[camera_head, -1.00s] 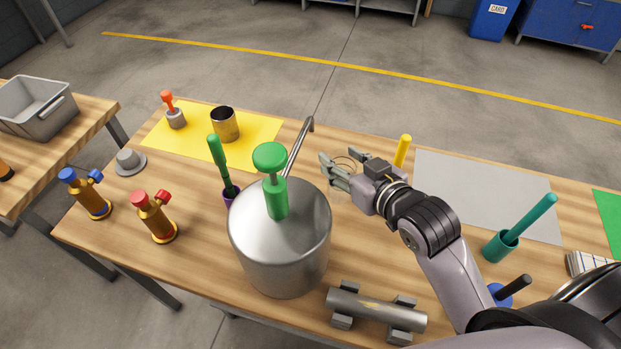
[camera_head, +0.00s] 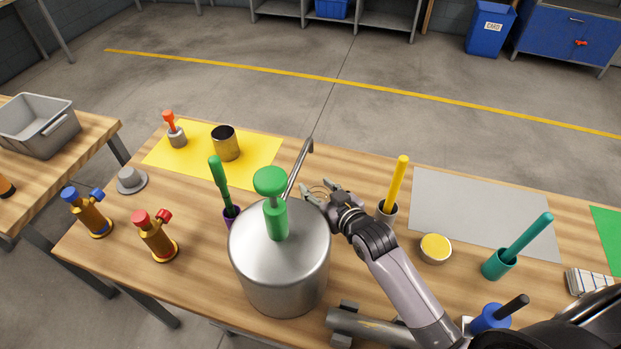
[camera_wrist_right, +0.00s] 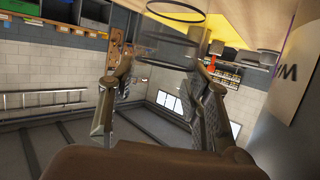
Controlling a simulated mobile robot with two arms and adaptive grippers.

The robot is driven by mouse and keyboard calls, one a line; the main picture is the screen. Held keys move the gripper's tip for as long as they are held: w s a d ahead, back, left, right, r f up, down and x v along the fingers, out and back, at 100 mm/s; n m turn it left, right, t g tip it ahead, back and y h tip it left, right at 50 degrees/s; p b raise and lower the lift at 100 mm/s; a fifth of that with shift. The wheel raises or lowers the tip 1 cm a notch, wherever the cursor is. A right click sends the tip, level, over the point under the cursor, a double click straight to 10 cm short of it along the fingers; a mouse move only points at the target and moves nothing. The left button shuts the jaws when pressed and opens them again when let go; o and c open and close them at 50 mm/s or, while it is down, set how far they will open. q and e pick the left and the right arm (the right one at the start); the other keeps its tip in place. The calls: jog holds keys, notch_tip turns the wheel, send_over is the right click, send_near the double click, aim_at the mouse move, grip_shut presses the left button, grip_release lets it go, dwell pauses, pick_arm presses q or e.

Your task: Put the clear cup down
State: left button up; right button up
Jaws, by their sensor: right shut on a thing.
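My right gripper (camera_head: 318,192) is shut on the clear cup, behind the right side of the big metal tank. In the right wrist view the clear cup (camera_wrist_right: 165,46) is a see-through cylinder with dark rim lines, held between the two fingers of the gripper (camera_wrist_right: 163,68). In the head view only a faint thin ring of the clear cup (camera_head: 320,188) shows near the fingertips. I cannot tell whether its base touches the table. My left gripper is not in view.
The metal tank (camera_head: 280,265) with a green pump handle (camera_head: 275,205) stands close left of my gripper. A yellow-handled tool in a holder (camera_head: 393,190) and a yellow-topped tin (camera_head: 435,247) are to its right. A grey mat (camera_head: 480,208) lies bare farther right.

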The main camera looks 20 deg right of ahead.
aim_at(313, 186)
jog(key=shift+w+a+r, duration=0.1)
jog(key=shift+w+a, duration=0.05)
jog(key=shift+w, duration=0.55)
jog(key=p+x, duration=0.1)
jog(key=x, duration=0.2)
jog(key=shift+f, duration=0.25)
jog(key=shift+s, duration=0.15)
jog(key=shift+f, duration=0.15)
jog(key=o, duration=1.2)
jog(key=shift+c, duration=0.2)
